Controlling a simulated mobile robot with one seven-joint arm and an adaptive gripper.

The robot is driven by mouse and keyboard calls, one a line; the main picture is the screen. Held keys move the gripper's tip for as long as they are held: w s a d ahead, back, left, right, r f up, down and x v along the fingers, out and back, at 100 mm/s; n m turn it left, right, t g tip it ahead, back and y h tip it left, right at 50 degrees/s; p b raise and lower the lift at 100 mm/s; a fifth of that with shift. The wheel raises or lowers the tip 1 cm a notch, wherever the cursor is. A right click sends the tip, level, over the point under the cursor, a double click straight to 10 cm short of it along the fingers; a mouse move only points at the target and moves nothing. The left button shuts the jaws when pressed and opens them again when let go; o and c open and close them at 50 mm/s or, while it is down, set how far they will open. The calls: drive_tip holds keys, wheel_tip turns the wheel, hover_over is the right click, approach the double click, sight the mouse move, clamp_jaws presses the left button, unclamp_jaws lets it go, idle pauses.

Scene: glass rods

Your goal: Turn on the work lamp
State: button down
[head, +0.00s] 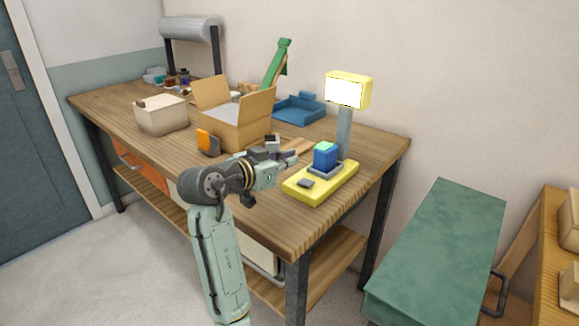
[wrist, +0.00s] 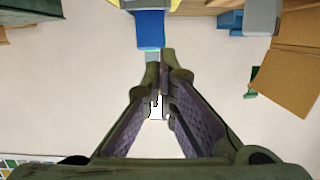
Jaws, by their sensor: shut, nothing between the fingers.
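The work lamp has a yellow head with a bright white face (head: 346,92), a grey post (head: 345,133) and a yellow base (head: 309,195). I cannot tell for certain whether the white face is lit. A blue block with a green top (head: 325,157) stands on the base in front of the post, and a small dark grey piece (head: 305,183) lies at the base's near left end. My gripper (head: 293,157) is shut and empty, left of the blue block with a small gap. In the wrist view, a blue block (wrist: 150,30) shows just beyond my closed fingertips (wrist: 160,60).
The wooden workbench (head: 330,217) holds an open cardboard box (head: 233,132), an orange-and-dark item (head: 208,142), a pale bin (head: 161,115) and a blue tray (head: 300,110). A green cabinet (head: 440,240) stands right of the bench.

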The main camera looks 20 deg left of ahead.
drive_tip(key=b+v, duration=0.1)
drive_tip(key=v, duration=0.6)
drive_tip(key=shift+f, duration=0.25)
